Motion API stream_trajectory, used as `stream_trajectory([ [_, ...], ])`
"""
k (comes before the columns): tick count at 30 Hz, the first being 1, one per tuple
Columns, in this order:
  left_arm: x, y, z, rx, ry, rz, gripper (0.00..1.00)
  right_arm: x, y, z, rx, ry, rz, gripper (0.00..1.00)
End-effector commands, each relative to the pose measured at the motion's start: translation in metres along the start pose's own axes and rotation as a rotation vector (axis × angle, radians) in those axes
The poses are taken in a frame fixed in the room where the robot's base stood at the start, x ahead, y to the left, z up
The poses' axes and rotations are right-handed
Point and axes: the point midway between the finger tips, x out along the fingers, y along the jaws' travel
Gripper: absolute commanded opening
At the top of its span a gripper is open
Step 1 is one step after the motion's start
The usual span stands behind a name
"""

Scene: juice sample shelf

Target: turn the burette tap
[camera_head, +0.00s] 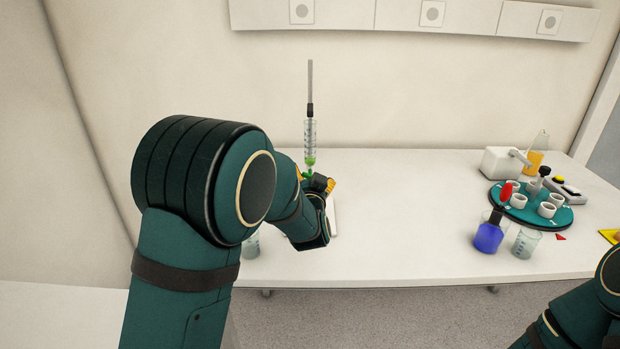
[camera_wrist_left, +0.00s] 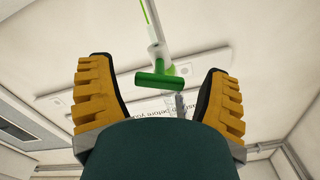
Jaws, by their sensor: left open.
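The burette (camera_head: 310,130) stands upright above the table, with a dark joint and a grey rod over its clear graduated tube. Its green tap (camera_head: 310,162) sits low on the tube. In the left wrist view the green tap handle (camera_wrist_left: 164,79) lies between the two yellow ridged fingers, with clear room on both sides. My left gripper (camera_head: 316,182) is open around or just below the tap; the head view partly hides this spot behind my wrist. In the left wrist view the left gripper (camera_wrist_left: 160,95) shows no contact with the handle. My right gripper is out of view.
A white table (camera_head: 400,220) holds a green round rack (camera_head: 530,207) with several white cups at the right. A blue-filled beaker (camera_head: 488,236) and a clear beaker (camera_head: 525,243) stand in front of it. Another beaker (camera_head: 251,245) is partly hidden by my left arm.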

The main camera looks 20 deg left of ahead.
Motion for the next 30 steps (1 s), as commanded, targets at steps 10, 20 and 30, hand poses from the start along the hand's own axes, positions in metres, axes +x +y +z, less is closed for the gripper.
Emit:
stream_trajectory([
  [10,0.000,0.000,0.000,-0.002,0.000,0.000,0.09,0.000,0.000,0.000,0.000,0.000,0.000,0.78],
  [20,0.000,-0.001,0.001,-0.312,-0.001,-0.002,0.09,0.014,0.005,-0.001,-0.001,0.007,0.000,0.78],
  [30,0.000,0.000,0.000,-0.474,0.000,-0.001,0.09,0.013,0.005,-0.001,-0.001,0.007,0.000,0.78],
])
